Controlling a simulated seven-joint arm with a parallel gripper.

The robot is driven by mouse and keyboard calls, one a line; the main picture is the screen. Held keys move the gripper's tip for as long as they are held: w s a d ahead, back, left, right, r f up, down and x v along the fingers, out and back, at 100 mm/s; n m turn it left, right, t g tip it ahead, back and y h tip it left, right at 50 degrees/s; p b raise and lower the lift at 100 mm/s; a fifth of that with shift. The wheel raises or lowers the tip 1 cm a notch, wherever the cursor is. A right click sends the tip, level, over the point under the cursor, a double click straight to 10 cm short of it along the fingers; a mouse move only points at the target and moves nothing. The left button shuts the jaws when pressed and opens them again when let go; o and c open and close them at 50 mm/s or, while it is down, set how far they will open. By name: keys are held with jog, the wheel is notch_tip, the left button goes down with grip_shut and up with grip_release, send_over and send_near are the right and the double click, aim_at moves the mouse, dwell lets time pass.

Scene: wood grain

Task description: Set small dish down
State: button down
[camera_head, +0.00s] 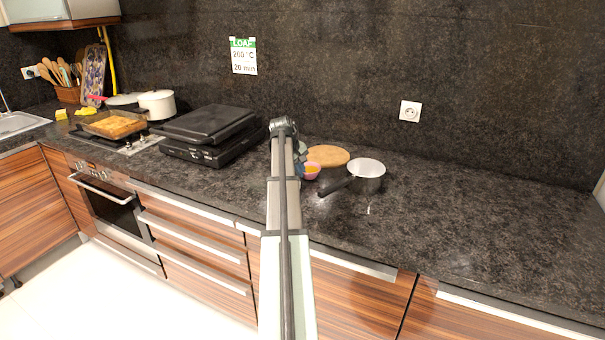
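A small pink dish (312,172) with something orange in it shows just right of my arm, at the left front of a round wooden board. My arm reaches up the middle of the view and bends at its top over the counter. My gripper (301,160) is mostly hidden behind the arm; only a grey-blue part shows, close to the dish's upper left. I cannot tell whether its fingers touch the dish, or whether the dish rests on the counter (455,235) or is held above it.
The round wooden board (328,155) lies behind the dish. A saucepan (366,175) stands right of it, its dark handle pointing left toward the dish. A black closed appliance (208,135) is left of my arm. The counter's right side is clear.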

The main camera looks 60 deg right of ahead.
notch_tip(320, 180, up, 8)
jog(key=shift+r, duration=0.1)
jog(key=shift+s+d+r, duration=0.15)
jog(key=shift+s+r, duration=0.05)
jog(key=shift+r, duration=0.05)
jog(key=s+d, duration=0.2)
jog(key=r, duration=0.2)
send_over(323, 156)
jog(key=a, duration=0.2)
jog(key=shift+w+a+f, duration=0.1)
jog(key=shift+w+f, duration=0.05)
jog(key=shift+f, duration=1.5)
jog(key=shift+w+d+f, duration=0.1)
jog(key=shift+w+f, duration=0.05)
jog(key=shift+f, duration=1.55)
jog(key=shift+w+a+f, duration=0.1)
jog(key=shift+w+f, duration=0.05)
jog(key=shift+f, duration=1.5)
jog(key=shift+f, duration=0.1)
jog(key=c, duration=1.3)
grip_release()
jog(key=shift+c, duration=0.2)
